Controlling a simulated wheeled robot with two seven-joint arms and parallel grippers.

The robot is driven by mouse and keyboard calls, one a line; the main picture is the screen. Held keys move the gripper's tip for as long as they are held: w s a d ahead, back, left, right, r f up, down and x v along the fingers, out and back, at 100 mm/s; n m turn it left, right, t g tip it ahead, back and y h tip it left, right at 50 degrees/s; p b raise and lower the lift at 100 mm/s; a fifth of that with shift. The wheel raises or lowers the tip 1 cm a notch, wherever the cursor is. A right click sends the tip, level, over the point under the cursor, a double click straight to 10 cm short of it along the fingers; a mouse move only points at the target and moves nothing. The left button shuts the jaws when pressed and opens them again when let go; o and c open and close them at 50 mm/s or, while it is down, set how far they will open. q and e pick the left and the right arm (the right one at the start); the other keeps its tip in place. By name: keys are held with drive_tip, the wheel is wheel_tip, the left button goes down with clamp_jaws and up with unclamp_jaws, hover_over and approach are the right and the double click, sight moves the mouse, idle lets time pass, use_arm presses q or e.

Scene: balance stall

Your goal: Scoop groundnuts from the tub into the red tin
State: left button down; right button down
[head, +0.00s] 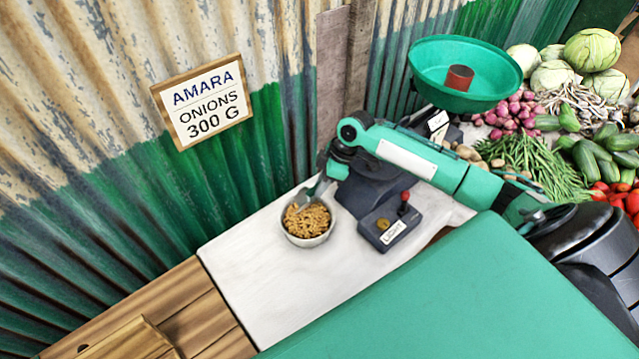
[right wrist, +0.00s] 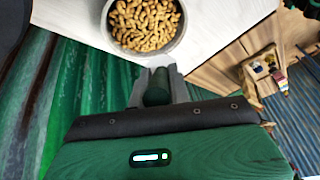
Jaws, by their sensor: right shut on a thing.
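A grey tub (head: 308,240) of groundnuts (head: 307,218) stands on the white board. It also shows at the top of the right wrist view (right wrist: 145,52). My right gripper (head: 322,178) is at the tub's back rim, shut on a green handle (right wrist: 157,92), which appears to be the scoop's. The scoop's far end reaches toward the nuts, but its bowl is hard to make out. The red tin (head: 459,77) stands upright in the green balance pan (head: 430,80) at the back, away from my gripper. I cannot see inside the tin. My left gripper is not in view.
A dark box with a red-topped lever and a "LIGHT" label (head: 390,222) sits right of the tub. Vegetables (head: 545,155) fill the right side. A corrugated wall (head: 90,130) with an onion sign (head: 203,102) stands behind. The white board's front (head: 265,290) is clear.

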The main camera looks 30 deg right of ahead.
sight(315, 187)
wheel_tip(315, 187, down, 8)
drive_tip(key=b, duration=0.5)
drive_tip(key=shift+r, duration=0.1)
wheel_tip(315, 187, up, 11)
drive_tip(key=p, duration=1)
